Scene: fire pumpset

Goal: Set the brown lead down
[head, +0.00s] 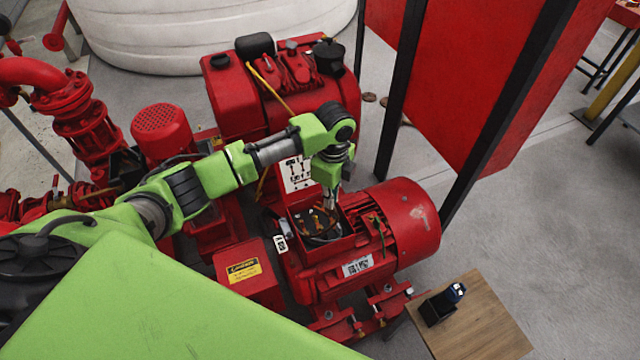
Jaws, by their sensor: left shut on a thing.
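My left gripper (329,207) reaches down from its green arm into the open red terminal box (341,244) on top of the red motor. It is shut on the brown lead, of which little can be told apart at this size. Several brownish leads (318,222) show in the dark inside of the box, close around the fingertips. I cannot tell whether the held lead touches the bottom or a terminal. My right gripper is not in view.
A small wooden table (485,325) at lower right bears a black holder (437,308) with a blue-topped item. A red panel (470,80) on dark posts stands behind.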

